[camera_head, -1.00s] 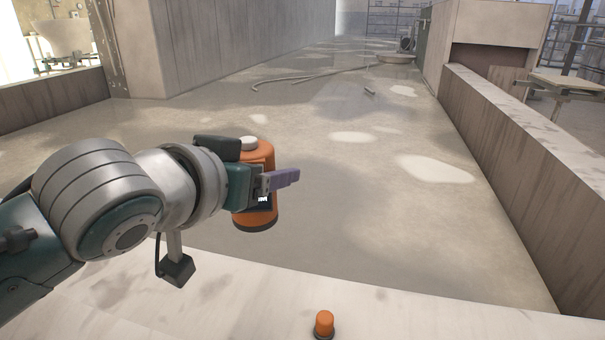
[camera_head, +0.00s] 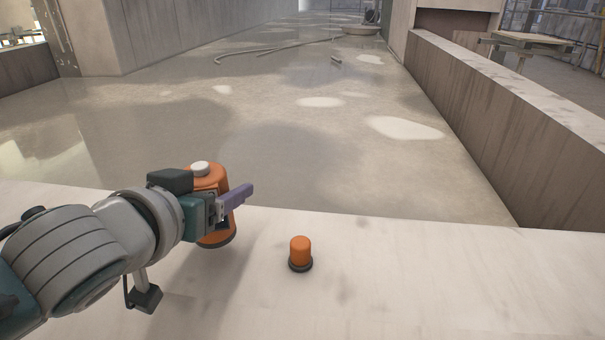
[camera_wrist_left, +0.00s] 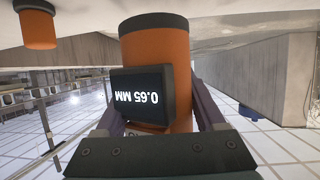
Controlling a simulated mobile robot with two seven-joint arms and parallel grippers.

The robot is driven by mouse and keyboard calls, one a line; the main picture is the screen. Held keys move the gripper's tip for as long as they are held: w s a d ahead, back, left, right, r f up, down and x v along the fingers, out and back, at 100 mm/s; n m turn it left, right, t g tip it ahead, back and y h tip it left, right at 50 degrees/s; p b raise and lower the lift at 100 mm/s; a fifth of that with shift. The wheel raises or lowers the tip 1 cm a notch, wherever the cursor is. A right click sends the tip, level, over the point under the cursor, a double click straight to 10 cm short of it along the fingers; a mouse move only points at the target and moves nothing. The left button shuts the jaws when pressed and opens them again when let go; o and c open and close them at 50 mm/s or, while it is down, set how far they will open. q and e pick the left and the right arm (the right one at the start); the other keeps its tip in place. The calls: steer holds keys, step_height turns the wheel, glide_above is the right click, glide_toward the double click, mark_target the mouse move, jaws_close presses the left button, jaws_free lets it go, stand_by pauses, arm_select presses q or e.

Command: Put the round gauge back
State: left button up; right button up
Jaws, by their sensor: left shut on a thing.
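The round gauge (camera_head: 208,177) is an orange cylinder with a white cap on top and a dark base. My left gripper (camera_head: 232,200) is shut on it and holds it roughly upright over the left part of the pale surface. In the left wrist view, the gauge (camera_wrist_left: 180,52) appears upside down between the fingers, and its dark display reads 0.65 MM. I cannot tell whether its base touches the surface. My right gripper is in no view.
A small orange piece with a dark base (camera_head: 300,252) stands on the pale surface (camera_head: 420,280), right of the gauge; it also shows in the left wrist view (camera_wrist_left: 38,28). The surface around it is clear. A low wall (camera_head: 490,110) runs along the right beyond it.

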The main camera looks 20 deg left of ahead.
arm_select(q)
steer(key=shift+f+b, duration=1.1)
steer(key=shift+f, duration=0.85)
steer(key=o, duration=1.2)
steer(key=shift+o, duration=0.2)
steer(key=shift+r, duration=0.1)
steer(key=shift+r+p, duration=0.3)
steer(key=s+d+r+m+g+p, duration=0.1)
steer(key=s+d+g, duration=0.1)
steer(key=s, duration=0.6)
steer(key=s+d+r+m+g+h+p, duration=0.1)
steer(key=s+d+g+p, duration=0.1)
steer(key=s+g, duration=0.2)
steer(key=s+d+r+m+g+h+p, duration=0.1)
steer(key=s+d+g+p, duration=0.1)
steer(key=s, duration=0.9)
steer(key=shift+s+d+m+g, duration=0.3)
steer(key=shift+d+m+g, duration=0.1)
steer(key=shift+g, duration=0.5)
